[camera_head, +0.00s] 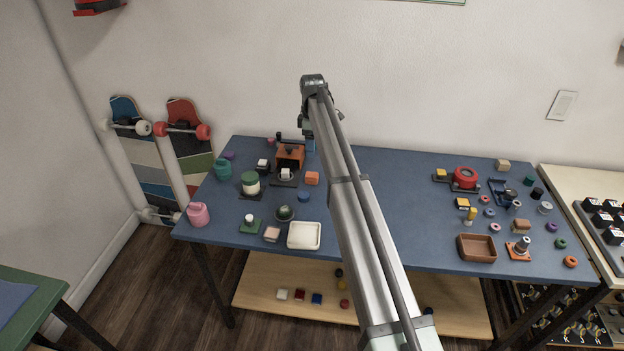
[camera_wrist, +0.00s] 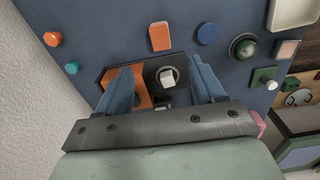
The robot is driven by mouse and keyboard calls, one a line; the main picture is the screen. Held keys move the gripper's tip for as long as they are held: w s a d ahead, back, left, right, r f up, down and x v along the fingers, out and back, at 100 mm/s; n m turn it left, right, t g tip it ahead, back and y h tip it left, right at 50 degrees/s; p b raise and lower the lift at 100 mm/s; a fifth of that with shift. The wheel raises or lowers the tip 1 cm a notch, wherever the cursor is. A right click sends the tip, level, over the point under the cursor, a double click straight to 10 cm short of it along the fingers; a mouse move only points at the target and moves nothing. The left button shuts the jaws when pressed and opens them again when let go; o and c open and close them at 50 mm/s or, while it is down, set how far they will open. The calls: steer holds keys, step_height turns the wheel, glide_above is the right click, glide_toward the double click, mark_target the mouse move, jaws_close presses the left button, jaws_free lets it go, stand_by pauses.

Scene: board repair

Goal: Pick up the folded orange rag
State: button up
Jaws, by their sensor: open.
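A small flat orange piece, which looks like the folded orange rag (camera_head: 312,178), lies on the blue tabletop just right of an orange-and-dark machine (camera_head: 290,154). In the wrist view the rag (camera_wrist: 160,37) is at the top centre, beyond my fingertips. My gripper (camera_head: 310,146) is at the back of the table, by the machine. In the wrist view my gripper (camera_wrist: 161,78) has its two blue fingers apart, with nothing held between them. The machine's dark base and a white cup (camera_wrist: 167,76) show between and below the fingers. The rag is clear of the fingers.
A blue disc (camera_head: 303,196), a green dome (camera_head: 285,212) and a white tray (camera_head: 304,235) lie in front of the rag. A white-and-green jar (camera_head: 250,184) stands left. Several small parts and a brown tray (camera_head: 477,247) are at the right. The back wall is close behind.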

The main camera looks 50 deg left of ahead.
mark_target(312, 175)
step_height(312, 175, down, 14)
steer(key=shift+r, duration=0.15)
stand_by(0.7)
steer(key=c, duration=1)
